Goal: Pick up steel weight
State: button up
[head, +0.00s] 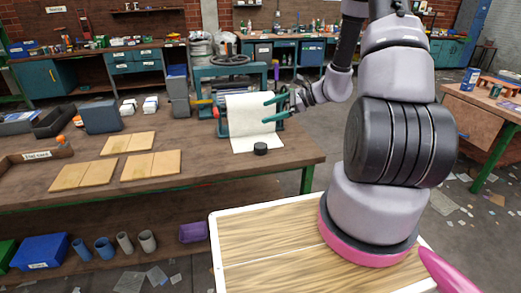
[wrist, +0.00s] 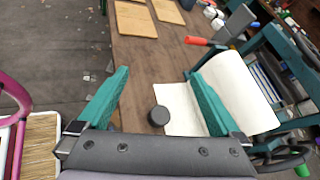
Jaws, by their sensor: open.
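My gripper (head: 272,107) has green fingers, is open and empty, and is above the bench in front of the white sheet. In the wrist view its two fingers (wrist: 162,82) are spread wide. The weight appears apart from both fingers.
The sheet hangs from a green roller machine (head: 222,122) just behind the weight. Wooden boards (head: 150,166) lie on the bench at left, with a bin (head: 102,116) behind them. The bench's front right (head: 290,160) is clear.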

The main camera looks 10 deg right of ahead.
aim_at(264, 146)
jog(key=d+f+m+t, duration=0.1)
jog(key=f+m, duration=0.1)
jog(key=f, duration=0.3)
jog(key=w+d+f+m+t+h, duration=0.1)
jog(key=d+f+m, duration=0.1)
jog(key=f, duration=0.3)
jog(key=d+f+m+t+h, duration=0.1)
jog(key=d+f+m+t, duration=0.1)
jog(key=f, duration=0.3)
jog(key=shift+w+d+f+m, duration=0.1)
jog(key=shift+w+f+m, duration=0.25)
jog(key=shift+m, duration=0.35)
jog(key=x, duration=0.4)
jog(key=shift+w+f, duration=0.15)
jog(key=shift+f, duration=0.1)
jog(key=shift+x, duration=3.1)
grip_shut()
